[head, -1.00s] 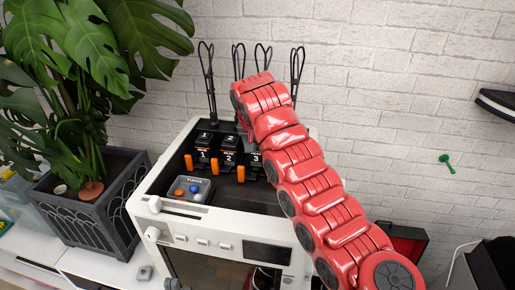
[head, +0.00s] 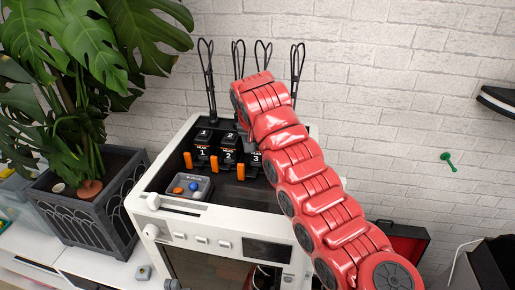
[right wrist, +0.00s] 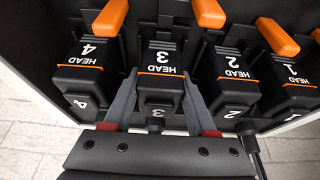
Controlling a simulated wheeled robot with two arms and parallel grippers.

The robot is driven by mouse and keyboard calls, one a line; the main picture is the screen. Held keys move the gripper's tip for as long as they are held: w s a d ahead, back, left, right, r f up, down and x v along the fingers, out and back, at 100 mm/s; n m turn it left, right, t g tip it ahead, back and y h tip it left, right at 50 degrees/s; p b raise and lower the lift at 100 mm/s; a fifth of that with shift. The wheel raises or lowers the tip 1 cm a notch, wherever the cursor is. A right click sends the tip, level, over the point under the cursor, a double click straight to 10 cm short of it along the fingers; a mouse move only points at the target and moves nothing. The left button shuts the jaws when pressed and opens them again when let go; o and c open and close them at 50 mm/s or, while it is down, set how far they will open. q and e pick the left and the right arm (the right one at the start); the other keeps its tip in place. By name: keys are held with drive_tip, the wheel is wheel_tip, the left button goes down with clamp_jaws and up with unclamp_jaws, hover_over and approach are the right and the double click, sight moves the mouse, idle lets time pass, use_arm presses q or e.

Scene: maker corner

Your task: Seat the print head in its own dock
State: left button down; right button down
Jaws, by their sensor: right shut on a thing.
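The print head marked HEAD 3 (right wrist: 160,88) is a black block with an orange stripe. In the right wrist view it is between the two grey fingers of my right gripper (right wrist: 158,78), which is shut on it. It stands in the row with HEAD 4 (right wrist: 80,78), HEAD 2 (right wrist: 230,78) and HEAD 1 (right wrist: 293,82). Whether it is fully down in its dock I cannot tell. In the head view HEAD 3 (head: 256,160) shows only partly, beside my red right arm. The arm hides the gripper and HEAD 4 there. My left gripper is not in view.
Orange levers (right wrist: 277,38) stand by the heads. The white printer frame (head: 152,185) surrounds the dock row. A grey box with blue and orange buttons (head: 190,188) sits at its front left. Black cable loops (head: 208,85) rise behind. A potted plant (head: 90,205) stands left.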

drive_tip(key=shift+c, duration=0.6)
unclamp_jaws()
drive_tip(key=shift+r, duration=0.1)
